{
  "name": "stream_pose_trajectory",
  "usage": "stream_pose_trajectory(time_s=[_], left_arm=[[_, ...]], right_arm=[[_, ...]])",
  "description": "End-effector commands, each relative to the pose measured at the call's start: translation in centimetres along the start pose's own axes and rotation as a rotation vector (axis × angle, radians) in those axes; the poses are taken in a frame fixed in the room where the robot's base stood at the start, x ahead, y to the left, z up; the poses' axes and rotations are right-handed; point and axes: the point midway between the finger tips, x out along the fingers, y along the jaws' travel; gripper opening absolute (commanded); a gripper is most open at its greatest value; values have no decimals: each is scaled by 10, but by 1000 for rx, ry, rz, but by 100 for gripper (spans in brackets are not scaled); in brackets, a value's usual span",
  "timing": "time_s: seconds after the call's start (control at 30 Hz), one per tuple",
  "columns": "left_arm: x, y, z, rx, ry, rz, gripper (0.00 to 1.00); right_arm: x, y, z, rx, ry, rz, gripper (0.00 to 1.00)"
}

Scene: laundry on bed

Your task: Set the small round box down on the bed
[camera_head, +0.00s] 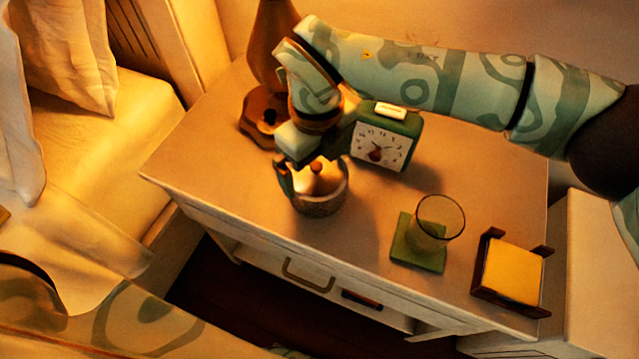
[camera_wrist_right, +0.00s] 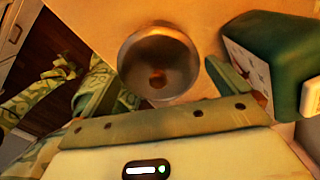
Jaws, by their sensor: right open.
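The small round box (camera_head: 322,204) stands upright on the nightstand (camera_head: 245,185) near its front edge, with a knob on its pale lid. In the right wrist view the round box (camera_wrist_right: 158,50) lies ahead, between the fingers. My right gripper (camera_head: 314,176) reaches down over it, open, with a finger on either side. I cannot tell whether the fingers touch it. The bed (camera_head: 140,120) is at the left, with a pale sheet and pillow. My left arm shows at the bottom left, but its gripper is out of view.
A green alarm clock (camera_head: 385,138) stands close beside the right gripper. A wooden lamp base (camera_head: 262,112) is behind it. To the right are a glass (camera_head: 438,220) on a green coaster (camera_head: 417,250) and a holder with a yellow block (camera_head: 513,270). A gap separates bed and nightstand.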

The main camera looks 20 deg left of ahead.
Motion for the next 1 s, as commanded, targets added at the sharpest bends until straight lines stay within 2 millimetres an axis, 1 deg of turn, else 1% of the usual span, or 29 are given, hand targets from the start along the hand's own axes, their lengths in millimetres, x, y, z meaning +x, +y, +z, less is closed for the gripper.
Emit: stream_pose_trajectory(time_s=[0.2,0.33,0.43,0.63,0.73,1.0], left_arm=[[12,-9,-1,28,-20,-11,100],[15,-14,-2,45,-30,-19,100],[15,-16,-3,50,-32,-22,100],[14,-17,-3,51,-32,-23,100],[14,-17,-3,51,-32,-23,100],[14,-17,-3,51,-32,-23,100]], right_arm=[[40,1,0,-2,2,7,100],[57,0,0,-2,1,5,100],[60,0,0,-2,0,2,100],[59,0,0,-1,-1,-1,100],[58,0,0,-2,-1,-1,72],[58,0,0,-1,-2,-1,72]])
